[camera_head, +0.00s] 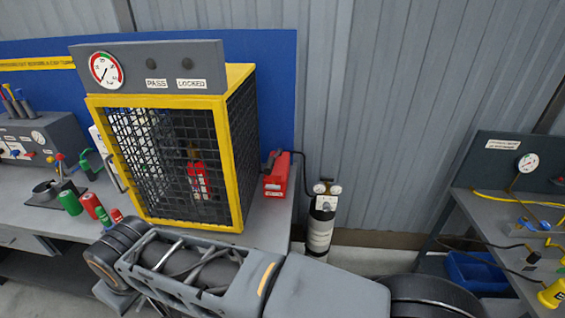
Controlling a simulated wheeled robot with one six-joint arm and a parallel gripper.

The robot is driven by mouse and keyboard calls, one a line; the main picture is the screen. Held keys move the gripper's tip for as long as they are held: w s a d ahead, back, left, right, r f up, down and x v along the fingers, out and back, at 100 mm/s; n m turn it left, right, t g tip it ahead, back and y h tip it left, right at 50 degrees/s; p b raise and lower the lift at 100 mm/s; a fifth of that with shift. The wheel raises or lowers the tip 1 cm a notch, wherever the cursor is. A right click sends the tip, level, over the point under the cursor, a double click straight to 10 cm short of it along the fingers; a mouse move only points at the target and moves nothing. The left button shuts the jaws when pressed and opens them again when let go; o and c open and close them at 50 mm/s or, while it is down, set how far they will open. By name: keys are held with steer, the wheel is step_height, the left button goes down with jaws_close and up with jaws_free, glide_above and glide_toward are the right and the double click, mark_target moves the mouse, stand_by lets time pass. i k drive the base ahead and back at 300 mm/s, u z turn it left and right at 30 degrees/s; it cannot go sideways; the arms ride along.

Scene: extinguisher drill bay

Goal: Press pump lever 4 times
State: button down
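No part that I can surely call the pump lever shows. A red box-shaped unit (277,177) with a black hose at its top stands on the bench, just right of the yellow-framed mesh cage (232,150). I cannot tell whether it is the pump. A red extinguisher (197,178) stands inside the cage, partly hidden by the mesh. A round gauge (106,70) sits on the grey panel above the cage, beside PASS and LOCKED labels. My arm links cross the bottom of the picture and hide part of the bench front. My gripper is not in view.
A grey cylinder with gauges (320,222) stands right of the bench. Green and red canisters (70,202) stand left of the cage. Another bench (478,208) with a gauge and cables is at the right, a blue bin (475,270) below it. Floor shows between the benches.

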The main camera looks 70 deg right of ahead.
mark_target(267, 168)
steer(key=k, duration=0.2)
steer(key=z, duration=3.35)
steer(key=k, duration=0.95)
steer(key=u, duration=0.95)
steer(key=i, duration=1)
steer(key=z, duration=0.25)
steer(key=k, duration=0.4)
steer(key=u, duration=0.55)
